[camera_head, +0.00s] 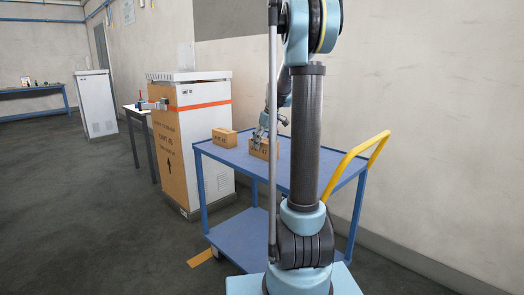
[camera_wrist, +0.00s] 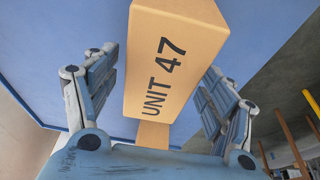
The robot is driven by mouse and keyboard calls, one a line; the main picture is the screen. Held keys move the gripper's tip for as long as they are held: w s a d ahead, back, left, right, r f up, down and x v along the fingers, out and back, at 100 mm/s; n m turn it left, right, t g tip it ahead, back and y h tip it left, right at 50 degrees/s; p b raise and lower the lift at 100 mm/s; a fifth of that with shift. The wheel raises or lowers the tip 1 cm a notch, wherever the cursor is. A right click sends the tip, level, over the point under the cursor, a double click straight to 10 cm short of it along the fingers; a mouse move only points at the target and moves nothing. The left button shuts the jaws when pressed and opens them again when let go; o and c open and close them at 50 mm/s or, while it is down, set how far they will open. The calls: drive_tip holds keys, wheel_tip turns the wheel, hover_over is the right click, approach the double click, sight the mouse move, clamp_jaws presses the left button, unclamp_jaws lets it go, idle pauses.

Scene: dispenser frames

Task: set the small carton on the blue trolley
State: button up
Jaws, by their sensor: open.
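A small brown carton (camera_wrist: 172,62) marked UNIT 47 lies between the fingers of my gripper (camera_wrist: 160,72) in the wrist view. The fingers are spread, with a gap on both sides of the carton. In the head view this carton (camera_head: 262,151) rests on the top shelf of the blue trolley (camera_head: 305,166), and my gripper (camera_head: 264,134) is right over it, partly hiding it. A second brown carton (camera_head: 224,138) sits on the same shelf to the left. A brown face (camera_wrist: 153,135) below the near carton in the wrist view may be it.
A tall brown and white cabinet (camera_head: 187,140) with an orange band stands left of the trolley. A yellow handle (camera_head: 352,162) rises at the trolley's right end. A dark side table (camera_head: 142,120) stands behind at the left. Open floor (camera_head: 75,200) lies to the left.

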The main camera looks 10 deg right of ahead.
drive_tip(key=v, duration=0.6)
drive_tip(key=shift+r, duration=0.25)
drive_tip(key=shift+s+d+r, duration=0.1)
drive_tip(key=shift+s+r, duration=0.05)
drive_tip(key=shift+r, duration=0.1)
drive_tip(key=shift+s, duration=0.3)
drive_tip(key=s+a+f+m, duration=0.1)
drive_tip(key=s+a+m, duration=0.1)
drive_tip(key=s, duration=1)
drive_tip(key=s+f+m, duration=0.1)
drive_tip(key=s+f, duration=0.5)
drive_tip(key=s, duration=0.3)
drive_tip(key=s+f+m+h, duration=0.1)
drive_tip(key=s+f, duration=0.4)
drive_tip(key=s, duration=0.5)
drive_tip(key=s+f+m+h, duration=0.1)
drive_tip(key=s+f+m, duration=0.2)
drive_tip(key=s+f, duration=0.3)
drive_tip(key=s, duration=0.3)
drive_tip(key=shift+s+f+g, duration=0.3)
drive_tip(key=shift+s, duration=0.05)
